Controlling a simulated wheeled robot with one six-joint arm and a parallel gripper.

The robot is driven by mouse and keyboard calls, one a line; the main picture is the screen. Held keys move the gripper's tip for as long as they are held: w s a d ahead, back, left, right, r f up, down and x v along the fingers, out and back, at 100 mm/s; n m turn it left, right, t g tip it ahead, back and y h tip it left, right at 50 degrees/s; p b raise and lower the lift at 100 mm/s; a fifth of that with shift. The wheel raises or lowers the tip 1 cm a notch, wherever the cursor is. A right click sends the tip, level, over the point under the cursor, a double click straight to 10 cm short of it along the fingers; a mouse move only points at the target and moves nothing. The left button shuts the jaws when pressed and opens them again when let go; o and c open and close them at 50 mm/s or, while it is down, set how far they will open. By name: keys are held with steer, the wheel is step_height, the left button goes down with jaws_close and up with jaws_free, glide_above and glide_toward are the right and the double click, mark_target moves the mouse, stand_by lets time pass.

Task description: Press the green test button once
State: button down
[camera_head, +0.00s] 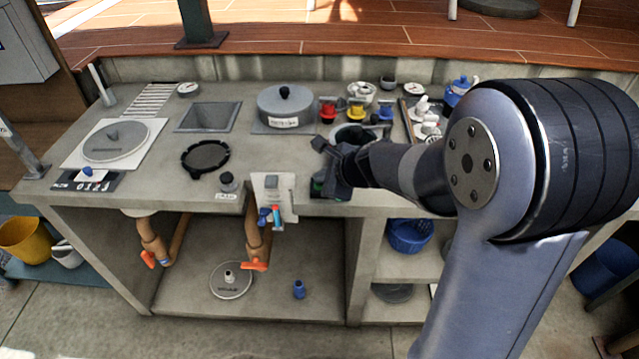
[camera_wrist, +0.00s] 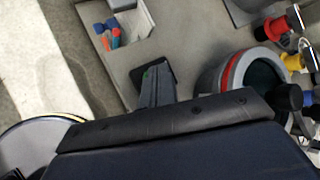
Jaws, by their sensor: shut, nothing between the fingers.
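My gripper (camera_head: 333,170) is dark and shut, low over the front part of the grey counter (camera_head: 260,150), right of the white plate with the blue and red parts. In the wrist view its shut fingers (camera_wrist: 155,88) reach up from the wide dark palm. A small dark box (camera_wrist: 160,66) sits at the fingertips, with a small green spot (camera_wrist: 147,73) at its left side. A bit of green also shows beside my gripper in the head view (camera_head: 318,185). Most of the green button is hidden by my fingers. I cannot tell whether they touch it.
A round opening with a red ring (camera_wrist: 232,72) is right of my fingers in the wrist view. Red (camera_head: 327,112), yellow (camera_head: 355,112) and blue (camera_head: 385,111) valves stand behind my gripper. A lidded grey pot (camera_head: 286,108) stands back left. The white plate (camera_head: 272,187) is left.

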steer(key=shift+f, duration=0.2)
steer(key=shift+r, duration=0.1)
steer(key=shift+r+p, duration=0.65)
steer(key=shift+r, duration=0.15)
step_height(320, 180, up, 5)
steer(key=p, duration=0.4)
steer(key=shift+p, duration=0.35)
stand_by(0.6)
